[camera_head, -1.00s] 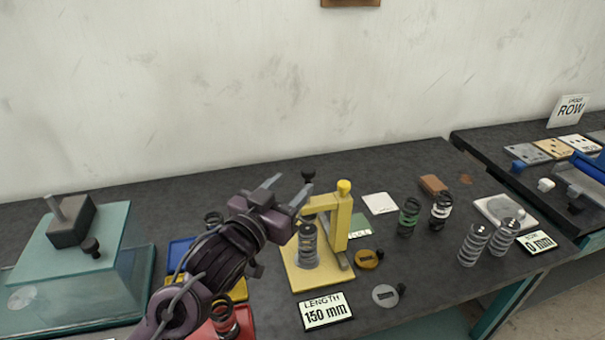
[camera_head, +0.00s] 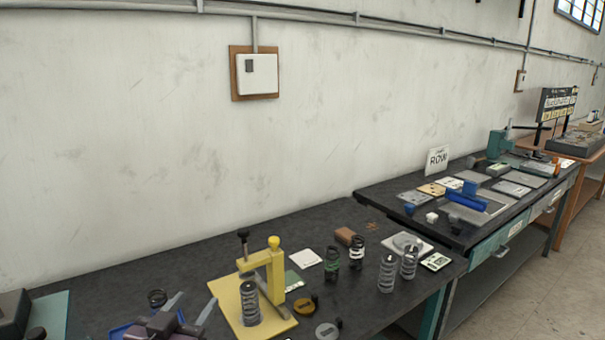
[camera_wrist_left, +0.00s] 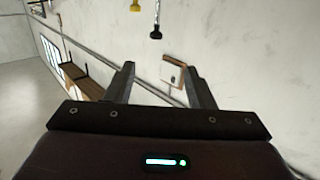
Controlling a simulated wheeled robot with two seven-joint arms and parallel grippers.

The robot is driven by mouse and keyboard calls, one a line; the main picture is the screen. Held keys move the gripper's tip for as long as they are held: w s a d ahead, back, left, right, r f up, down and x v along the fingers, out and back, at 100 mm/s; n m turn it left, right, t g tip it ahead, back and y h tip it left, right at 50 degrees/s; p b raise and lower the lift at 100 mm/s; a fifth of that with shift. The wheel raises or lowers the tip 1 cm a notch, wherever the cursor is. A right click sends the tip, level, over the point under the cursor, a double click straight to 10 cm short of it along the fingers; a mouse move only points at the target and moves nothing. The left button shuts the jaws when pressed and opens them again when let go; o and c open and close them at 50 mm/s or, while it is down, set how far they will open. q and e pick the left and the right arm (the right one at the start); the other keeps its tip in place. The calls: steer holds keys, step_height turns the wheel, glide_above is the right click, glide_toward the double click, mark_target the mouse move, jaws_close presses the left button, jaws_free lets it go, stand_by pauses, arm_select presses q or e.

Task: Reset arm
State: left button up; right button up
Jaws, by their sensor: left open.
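My left gripper (camera_head: 190,308) is at the bottom left of the head view, left of the yellow spring press. Its two fingers are spread with nothing between them. The left wrist view shows the same open fingers (camera_wrist_left: 158,88) with the wall behind them. The yellow press (camera_head: 272,270) stands on the dark bench with a grey coil spring (camera_head: 249,303) upright in it. My gripper appears apart from the press. My right gripper is in neither view.
Green (camera_head: 332,264), white-and-black (camera_head: 357,252) and grey springs (camera_head: 387,273) stand right of the press. A blue tray (camera_head: 121,331) is partly hidden by my gripper. A second bench (camera_head: 365,202) stands farther right. A switch box (camera_head: 262,75) hangs on the wall.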

arm_select(q)
step_height(320, 180, down, 8)
steer(key=s+g+y, duration=0.1)
steer(key=s+g, duration=0.1)
steer(key=g, duration=0.2)
steer(key=s+f+g+y, duration=0.1)
steer(key=s+f+g, duration=0.9)
steer(key=s+f, duration=0.55)
steer(key=s+f+g, duration=0.1)
steer(key=s+f, duration=0.1)
steer(key=f, duration=1.3)
steer(key=s+f, duration=0.2)
steer(key=f, duration=1.3)
steer(key=s+a+f, duration=0.2)
steer(key=s+f, duration=0.6)
steer(key=s, duration=0.1)
steer(key=s+a+f+g, duration=0.1)
steer(key=s+f, duration=0.7)
steer(key=s, duration=0.1)
steer(key=shift+s+a+f+y, duration=0.15)
steer(key=shift+s+a+y, duration=0.15)
steer(key=shift+s+a, duration=0.1)
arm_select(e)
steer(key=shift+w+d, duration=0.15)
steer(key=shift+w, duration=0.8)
